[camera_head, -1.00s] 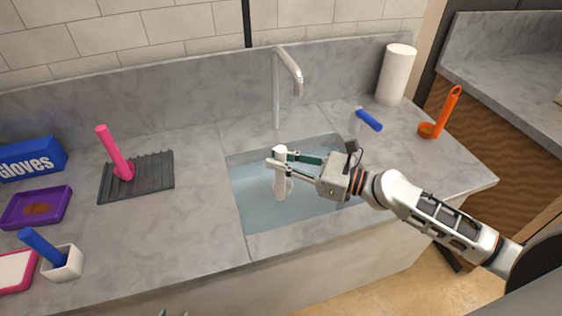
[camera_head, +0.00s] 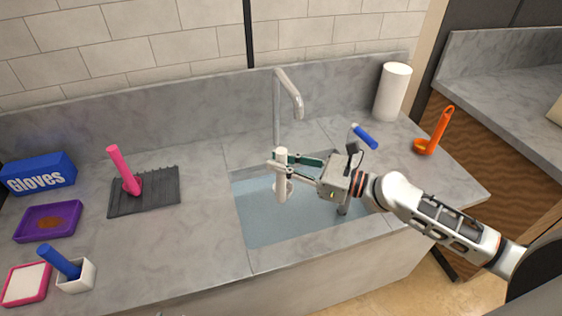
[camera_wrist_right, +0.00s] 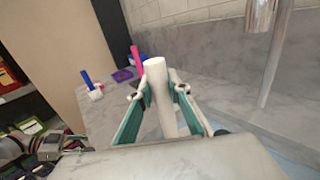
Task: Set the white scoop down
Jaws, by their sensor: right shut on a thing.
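The white scoop (camera_head: 281,190) is held upright by its handle over the sink basin. Its handle also shows in the right wrist view (camera_wrist_right: 158,95), between the two green-backed fingers. My right gripper (camera_head: 279,164) is shut on this handle. The scoop's lower end hangs over the basin, and I cannot tell whether it touches anything there.
The sink (camera_head: 262,222) sits under a faucet (camera_head: 290,92). On the left are a grey ribbed mat (camera_head: 160,190) with a pink-handled tool (camera_head: 125,172), a purple tray (camera_head: 46,222) and a white holder (camera_head: 78,278). An orange ladle (camera_head: 436,132) and paper roll (camera_head: 392,92) are right.

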